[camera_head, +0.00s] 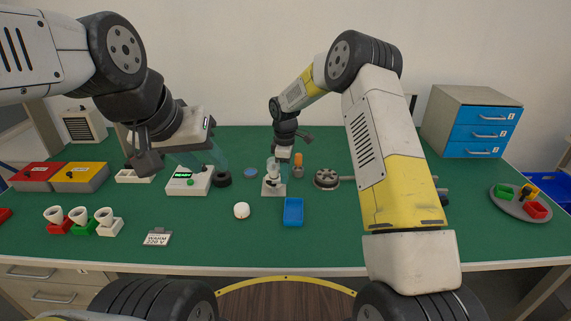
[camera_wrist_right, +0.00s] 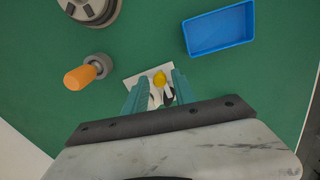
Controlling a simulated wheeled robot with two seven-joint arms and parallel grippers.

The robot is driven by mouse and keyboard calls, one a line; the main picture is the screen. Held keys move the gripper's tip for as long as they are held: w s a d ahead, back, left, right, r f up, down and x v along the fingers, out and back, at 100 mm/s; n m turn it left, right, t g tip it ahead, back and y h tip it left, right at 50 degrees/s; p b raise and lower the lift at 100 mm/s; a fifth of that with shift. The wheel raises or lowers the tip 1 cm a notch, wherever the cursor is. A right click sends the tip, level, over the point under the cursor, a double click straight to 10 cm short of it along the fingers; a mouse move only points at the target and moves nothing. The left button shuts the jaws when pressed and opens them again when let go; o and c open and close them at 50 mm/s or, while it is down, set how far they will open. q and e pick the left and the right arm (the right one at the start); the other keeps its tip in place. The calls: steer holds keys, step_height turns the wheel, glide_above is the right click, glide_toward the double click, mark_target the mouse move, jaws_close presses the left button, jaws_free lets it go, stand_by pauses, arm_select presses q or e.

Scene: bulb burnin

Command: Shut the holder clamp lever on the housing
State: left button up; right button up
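The holder housing (camera_head: 273,186) is a small pale fixture with a light base plate on the green table. In the right wrist view its plate (camera_wrist_right: 143,74) carries a round yellow part (camera_wrist_right: 160,79) and small white and dark pieces, partly hidden; I cannot tell which is the clamp lever or how it stands. My right gripper (camera_head: 284,156) is just above and behind the housing. In its wrist view the teal fingers (camera_wrist_right: 158,94) are apart, one on each side of these pieces, with no clear grip. My left gripper (camera_head: 205,160) is open above the tester box.
The tester box (camera_head: 188,182) reads READY. A blue tray (camera_head: 293,211), a round white item (camera_head: 241,210) and an orange-handled tool (camera_head: 298,165) are near the housing. A dark round fixture (camera_head: 326,178) is to its right.

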jaws_close()
steer(key=shift+s+m, duration=0.1)
steer(key=shift+m, duration=0.2)
steer(key=m, duration=0.1)
steer(key=s+m, duration=0.1)
steer(key=m, duration=0.1)
steer(key=s+m, duration=0.1)
steer(key=m, duration=0.1)
steer(key=shift+a+r, duration=0.1)
steer(key=shift+a, duration=0.25)
steer(key=m, duration=0.2)
steer(key=a+m, duration=0.1)
steer(key=shift+s+m, duration=0.4)
steer(key=shift+s+a+m+h, duration=0.15)
steer(key=shift+m, duration=0.5)
steer(key=shift+s+a+m+h, duration=0.1)
steer(key=shift+a+m+h, duration=0.05)
steer(key=shift+m, duration=0.5)
steer(key=shift+o, duration=1.5)
jaws_free()
